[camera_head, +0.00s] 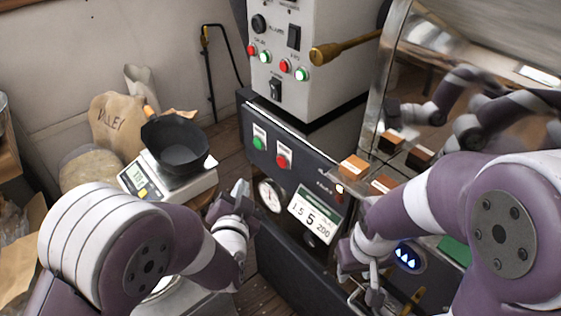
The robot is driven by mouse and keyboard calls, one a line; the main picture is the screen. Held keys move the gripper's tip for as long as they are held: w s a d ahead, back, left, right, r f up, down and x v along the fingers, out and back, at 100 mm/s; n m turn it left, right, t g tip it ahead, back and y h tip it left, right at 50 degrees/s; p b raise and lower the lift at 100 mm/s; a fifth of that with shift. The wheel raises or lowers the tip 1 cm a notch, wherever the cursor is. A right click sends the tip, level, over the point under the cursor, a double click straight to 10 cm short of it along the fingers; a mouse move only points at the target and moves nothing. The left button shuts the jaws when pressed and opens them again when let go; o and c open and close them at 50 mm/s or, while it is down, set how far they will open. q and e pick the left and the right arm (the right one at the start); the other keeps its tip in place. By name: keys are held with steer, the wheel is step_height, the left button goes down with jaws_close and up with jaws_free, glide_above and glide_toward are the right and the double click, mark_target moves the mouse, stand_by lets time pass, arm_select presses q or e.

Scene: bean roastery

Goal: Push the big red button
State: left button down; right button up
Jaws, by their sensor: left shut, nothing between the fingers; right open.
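A red button (283,161) sits on a pale plate on the dark control panel (300,180), right of a green button (259,143). My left gripper (240,190) is shut and empty, pointing up in front of the panel, below and left of the red button and apart from it. My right gripper (368,290) is open at the lower right, near the panel's lower part; its fingers are partly hard to make out. Smaller red and green buttons show on the white control box (310,55) above.
A gauge (269,195) and a numbered display (314,212) are on the panel. A scale (143,183) with a black pan (180,145) stands left. A brass handle (340,47) juts out beside a shiny metal surface.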

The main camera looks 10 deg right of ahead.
mark_target(282, 161)
arm_select(q)
steer(key=w+d, duration=0.4)
steer(key=d, duration=0.2)
steer(key=shift+w+d, duration=0.2)
steer(key=shift+w, duration=0.05)
stand_by(1.9)
steer(key=shift+w+d, duration=0.25)
steer(key=shift+d, duration=0.05)
steer(key=shift+w+d, duration=0.25)
steer(key=shift+d, duration=0.1)
stand_by(0.6)
stand_by(0.3)
steer(key=shift+s+a, duration=0.5)
steer(key=shift+a, duration=0.2)
